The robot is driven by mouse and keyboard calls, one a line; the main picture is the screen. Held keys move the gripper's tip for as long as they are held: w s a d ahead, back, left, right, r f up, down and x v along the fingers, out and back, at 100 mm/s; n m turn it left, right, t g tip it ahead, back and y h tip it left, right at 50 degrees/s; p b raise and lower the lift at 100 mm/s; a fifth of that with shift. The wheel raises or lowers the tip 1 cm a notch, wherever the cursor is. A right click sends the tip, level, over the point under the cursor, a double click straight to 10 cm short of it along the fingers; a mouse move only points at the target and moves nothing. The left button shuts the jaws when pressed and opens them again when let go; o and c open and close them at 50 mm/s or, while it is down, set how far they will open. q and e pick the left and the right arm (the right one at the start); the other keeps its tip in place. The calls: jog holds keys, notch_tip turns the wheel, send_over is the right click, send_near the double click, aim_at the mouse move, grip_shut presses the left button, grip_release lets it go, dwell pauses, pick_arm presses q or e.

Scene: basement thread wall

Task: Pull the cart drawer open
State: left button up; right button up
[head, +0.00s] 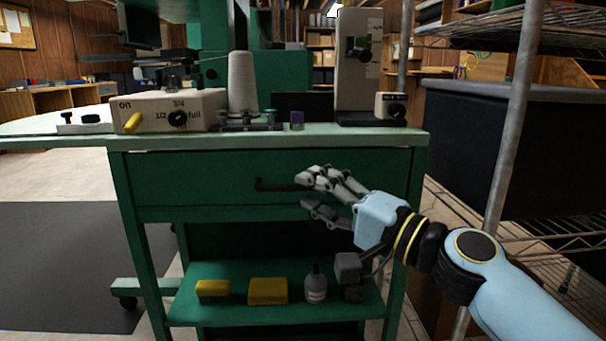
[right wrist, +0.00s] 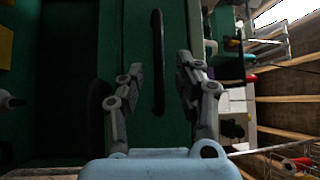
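The green cart drawer (head: 195,182) sits under the cart's top and looks shut, its front level with the frame. Its dark bar handle (head: 272,185) runs sideways across the front. My right gripper (head: 304,191) is in front of the drawer at the handle's right end, its two fingers apart, one higher and one lower. In the right wrist view the handle (right wrist: 158,62) lies in line with the gap between the open fingers of that gripper (right wrist: 160,66). The fingers are not closed on it, and I cannot tell how far off it is. My left gripper is not in view.
The cart top (head: 260,136) carries a beige control box (head: 205,108), a white thread cone (head: 242,84) and small parts. The lower shelf (head: 330,308) holds yellow blocks (head: 268,291) and a bottle (head: 316,284). A wire rack (head: 508,120) with a black bin stands close on the right.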

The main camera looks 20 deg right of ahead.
aim_at(273, 162)
jog(key=shift+x, duration=1.45)
jog(key=shift+f, duration=0.1)
grip_shut()
jog(key=shift+f, duration=0.1)
